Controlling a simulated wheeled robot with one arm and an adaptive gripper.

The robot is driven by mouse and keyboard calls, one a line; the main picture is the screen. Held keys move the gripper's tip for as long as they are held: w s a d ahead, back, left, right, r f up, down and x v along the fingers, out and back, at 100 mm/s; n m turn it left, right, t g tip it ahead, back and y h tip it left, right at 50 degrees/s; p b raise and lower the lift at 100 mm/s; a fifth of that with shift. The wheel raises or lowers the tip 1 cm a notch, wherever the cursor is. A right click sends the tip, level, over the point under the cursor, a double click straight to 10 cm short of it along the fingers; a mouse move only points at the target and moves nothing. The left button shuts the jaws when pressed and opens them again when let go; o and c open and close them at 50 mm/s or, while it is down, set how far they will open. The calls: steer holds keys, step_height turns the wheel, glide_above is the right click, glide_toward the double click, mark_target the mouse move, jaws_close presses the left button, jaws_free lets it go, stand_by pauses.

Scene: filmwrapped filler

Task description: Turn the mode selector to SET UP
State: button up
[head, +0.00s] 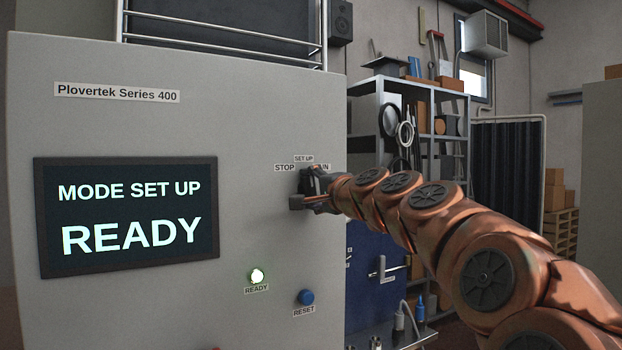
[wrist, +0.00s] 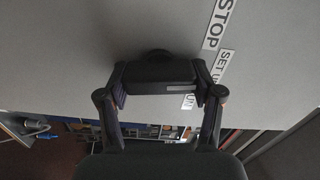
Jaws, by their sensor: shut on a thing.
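The mode selector (wrist: 160,73) is a dark knob on the grey cabinet front, with labels STOP (head: 284,168), SET UP (head: 304,158) and a partly covered RUN (head: 324,167) around it. My gripper (head: 308,190) is at the knob, and its fingers are closed on the knob's two sides in the wrist view (wrist: 162,85). In the head view my gripper hides most of the knob. The screen (head: 130,215) reads MODE SET UP and READY.
A metal shelf (head: 425,90) with tools and boxes stands behind my arm, to the right. Cartons (head: 554,188) stand farther right.

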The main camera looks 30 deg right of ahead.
steer(key=shift+m+p, duration=0.5)
steer(key=shift+m, duration=0.3)
steer(key=shift+f, duration=0.1)
steer(key=o, duration=1.1)
steer(key=shift+o, duration=0.2)
steer(key=shift+s, duration=0.15)
steer(key=s+a, duration=0.1)
steer(key=s, duration=1)
steer(key=shift+s, duration=0.35)
